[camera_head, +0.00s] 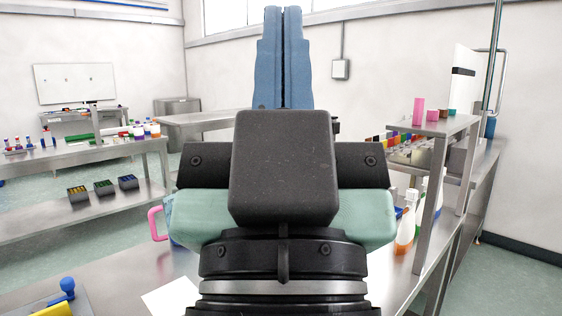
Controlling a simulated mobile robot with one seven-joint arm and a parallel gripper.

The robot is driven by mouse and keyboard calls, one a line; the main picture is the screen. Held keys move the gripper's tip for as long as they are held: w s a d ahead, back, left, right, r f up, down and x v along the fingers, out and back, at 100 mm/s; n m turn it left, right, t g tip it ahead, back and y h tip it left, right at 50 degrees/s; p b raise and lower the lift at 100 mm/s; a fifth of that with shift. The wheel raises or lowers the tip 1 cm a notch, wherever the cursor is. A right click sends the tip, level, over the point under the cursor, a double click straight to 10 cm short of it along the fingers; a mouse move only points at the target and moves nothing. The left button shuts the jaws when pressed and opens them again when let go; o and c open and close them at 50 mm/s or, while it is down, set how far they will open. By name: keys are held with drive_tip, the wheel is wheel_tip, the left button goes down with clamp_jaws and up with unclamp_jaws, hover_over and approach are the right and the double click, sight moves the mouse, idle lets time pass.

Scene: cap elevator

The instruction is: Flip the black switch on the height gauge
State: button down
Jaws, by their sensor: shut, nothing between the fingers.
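My gripper (283,14) stands large in the middle of the head view, its blue fingers pointing up and pressed together with nothing between them. Its dark body and green sides cover the centre of the workbench (110,268). I cannot make out the height gauge or its black switch; they may be hidden behind my gripper or out of view.
A pink handle (155,224) shows left of my gripper. A white sheet (172,297), a blue knob (67,287) and a yellow item (54,309) lie at the front left. Bottles (406,226) stand right, near a raised shelf (437,126).

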wheel_tip(320, 180, up, 21)
drive_tip(key=p, duration=1.8)
drive_tip(key=shift+f, duration=0.15)
